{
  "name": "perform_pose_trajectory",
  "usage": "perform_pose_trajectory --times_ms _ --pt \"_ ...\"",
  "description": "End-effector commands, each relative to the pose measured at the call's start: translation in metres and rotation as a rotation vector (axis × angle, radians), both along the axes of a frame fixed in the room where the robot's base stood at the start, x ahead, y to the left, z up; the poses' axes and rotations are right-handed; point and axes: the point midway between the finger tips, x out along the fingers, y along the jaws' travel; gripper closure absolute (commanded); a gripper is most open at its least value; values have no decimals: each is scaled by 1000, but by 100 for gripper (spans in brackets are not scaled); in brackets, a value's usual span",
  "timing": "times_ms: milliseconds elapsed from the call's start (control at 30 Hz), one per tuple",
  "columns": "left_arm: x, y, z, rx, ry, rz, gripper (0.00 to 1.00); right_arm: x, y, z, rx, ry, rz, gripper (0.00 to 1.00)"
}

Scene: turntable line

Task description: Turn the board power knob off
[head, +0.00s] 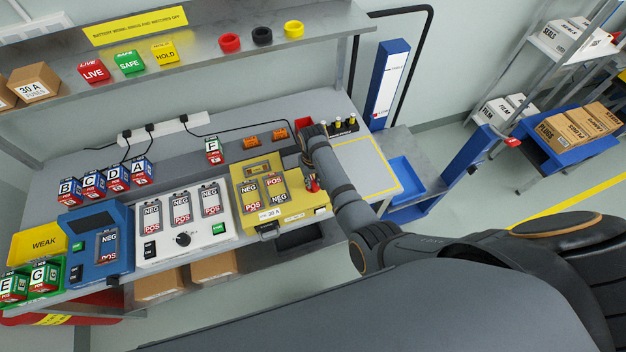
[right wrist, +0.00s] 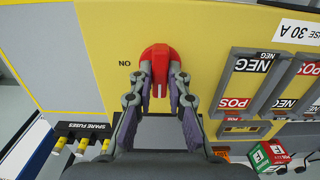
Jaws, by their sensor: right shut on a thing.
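The yellow board (head: 296,207) sits on the workbench and carries battery bays and a red power knob (head: 313,187) near its right side. In the right wrist view the red knob (right wrist: 156,60) stands out from the yellow face, with the word ON beside it, printed upside down in this view. My right gripper (right wrist: 157,78) has one finger on each side of the knob and is shut on it. In the head view my right gripper (head: 311,179) is partly hidden by its own wrist. My left gripper is not in view.
Batteries (head: 251,193) lie in the yellow board's bays. A white charger (head: 165,245) with a black dial stands left of it. A spare fuse rack (right wrist: 82,130) is close beside the board. A shelf (head: 205,60) overhangs the bench's back.

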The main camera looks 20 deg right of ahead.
Motion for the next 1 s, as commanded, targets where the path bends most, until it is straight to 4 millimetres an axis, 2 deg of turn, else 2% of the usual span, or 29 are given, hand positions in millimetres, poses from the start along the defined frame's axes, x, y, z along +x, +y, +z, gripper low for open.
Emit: perform_pose_trajectory --times_ms 367,400,567,867,1000 --pt "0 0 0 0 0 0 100 1 0 1 0 -2 6 100" --pt "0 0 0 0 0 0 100 1 0 1 0 -2 6 83" --pt "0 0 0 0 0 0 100 1 0 1 0 -2 5 61" --pt "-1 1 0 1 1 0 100 0 0 2 0 -1 4 61" --pt "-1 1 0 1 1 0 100 1 1 20 1 -4 4 61"
